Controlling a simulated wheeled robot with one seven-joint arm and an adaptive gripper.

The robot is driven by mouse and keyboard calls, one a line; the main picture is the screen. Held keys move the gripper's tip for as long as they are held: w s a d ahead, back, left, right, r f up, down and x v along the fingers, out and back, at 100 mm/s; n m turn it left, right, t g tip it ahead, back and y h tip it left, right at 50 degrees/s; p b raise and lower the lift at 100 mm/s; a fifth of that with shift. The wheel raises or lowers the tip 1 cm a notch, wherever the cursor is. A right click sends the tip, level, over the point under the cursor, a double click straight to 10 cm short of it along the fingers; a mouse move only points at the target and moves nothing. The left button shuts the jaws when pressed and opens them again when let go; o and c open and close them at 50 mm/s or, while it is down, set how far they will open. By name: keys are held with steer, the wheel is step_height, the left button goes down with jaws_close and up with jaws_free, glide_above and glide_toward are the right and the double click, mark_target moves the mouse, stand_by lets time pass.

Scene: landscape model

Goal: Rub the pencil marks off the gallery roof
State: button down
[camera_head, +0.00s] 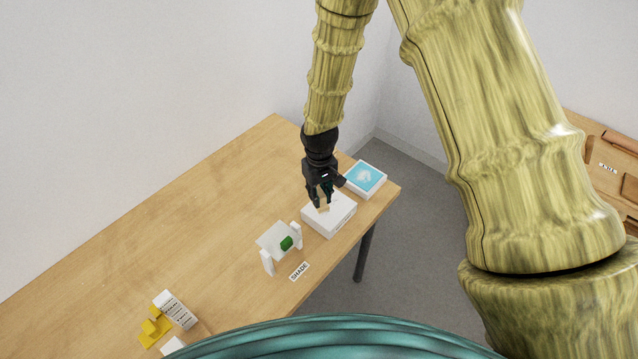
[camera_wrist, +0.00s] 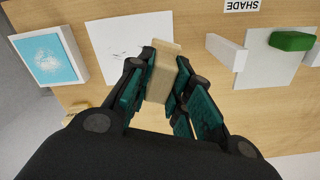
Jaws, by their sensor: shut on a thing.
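My gripper (camera_head: 320,200) is shut on a beige block, likely an eraser (camera_wrist: 161,80), which points downward between the fingers. The white block that looks like the gallery (camera_head: 339,225) stands near the right end of the table, with a label on its front side. Its white roof (camera_wrist: 112,37) carries thin dark pencil marks (camera_wrist: 122,50) in the wrist view. The beige block is over the roof near its edge; I cannot tell whether it touches. My fingers hide part of the roof in both views.
A white box with a blue top (camera_head: 365,177) stands just behind the gallery. In front are a pale panel between white uprights (camera_head: 268,262), a green piece (camera_head: 286,243) and a SHADE card (camera_head: 299,271). Yellow blocks (camera_head: 153,329) and a text card (camera_head: 175,309) lie farther left.

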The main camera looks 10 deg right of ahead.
steer(key=shift+r+p, duration=0.7)
steer(key=shift+r, duration=0.75)
steer(key=shift+w+f+b, duration=0.1)
steer(key=shift+f+b, duration=0.1)
steer(key=shift+b, duration=0.45)
steer(key=shift+f+b, duration=0.15)
steer(key=shift+b, duration=0.4)
steer(key=b, duration=0.2)
steer(key=shift+f+b, duration=0.15)
steer(key=shift+b, duration=0.25)
steer(key=b, duration=0.3)
steer(key=shift+b, duration=0.35)
steer(key=shift+b, duration=1.2)
